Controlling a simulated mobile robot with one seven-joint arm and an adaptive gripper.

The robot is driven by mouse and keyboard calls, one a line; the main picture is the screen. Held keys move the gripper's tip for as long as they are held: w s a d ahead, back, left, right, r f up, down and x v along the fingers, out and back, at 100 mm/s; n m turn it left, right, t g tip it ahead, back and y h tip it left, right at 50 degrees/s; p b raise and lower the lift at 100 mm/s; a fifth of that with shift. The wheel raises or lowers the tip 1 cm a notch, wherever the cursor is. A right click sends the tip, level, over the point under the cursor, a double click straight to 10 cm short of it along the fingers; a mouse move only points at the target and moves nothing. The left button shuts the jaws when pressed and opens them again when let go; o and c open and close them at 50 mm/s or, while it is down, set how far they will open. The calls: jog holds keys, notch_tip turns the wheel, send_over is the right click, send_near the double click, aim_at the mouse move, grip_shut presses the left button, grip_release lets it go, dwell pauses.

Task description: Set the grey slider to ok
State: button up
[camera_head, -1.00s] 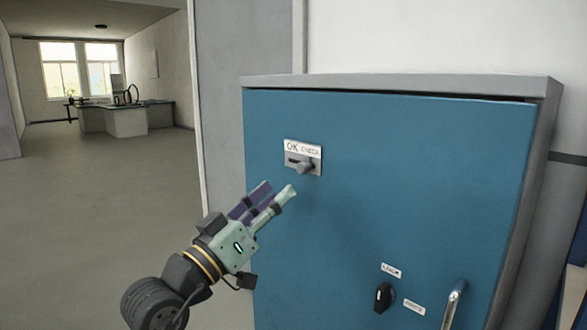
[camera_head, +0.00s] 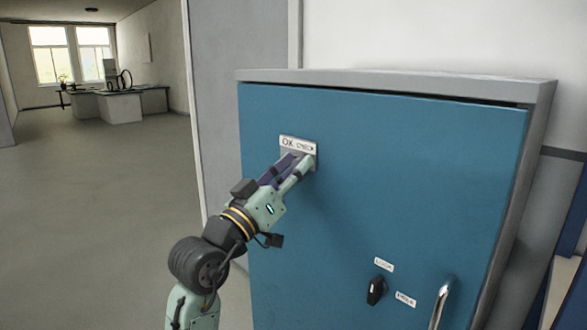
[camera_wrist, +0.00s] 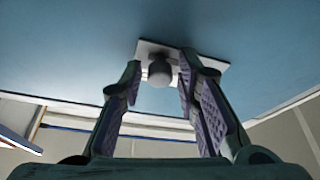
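The grey slider's plate sits high on the front of a blue cabinet, under a white label (camera_head: 298,144) reading OK at left and CHECK at right. In the head view my gripper (camera_head: 301,162) is at the plate, and its fingers hide the slider knob. In the wrist view the round grey slider knob (camera_wrist: 160,71) stands between the two fingertips of my gripper (camera_wrist: 159,82). The fingers are apart, with a gap visible beside the knob. Whether either finger touches it, I cannot tell.
The blue cabinet (camera_head: 380,200) has a black rotary knob (camera_head: 376,290) with small labels and a metal handle (camera_head: 440,305) lower right. Open floor (camera_head: 95,220) lies to the left, with a white counter (camera_head: 120,105) far back.

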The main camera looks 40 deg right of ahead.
aim_at(287, 150)
grip_shut()
dwell(0.5)
jog(key=w, duration=0.1)
jog(key=w+b, duration=0.1)
jog(key=w, duration=0.1)
jog(key=w+b, duration=0.1)
jog(key=w, duration=0.1)
jog(key=shift+w+a+r, duration=0.1)
jog(key=shift+w+a, duration=0.1)
jog(key=shift+a, duration=0.1)
jog(key=shift+o, duration=1.5)
grip_release()
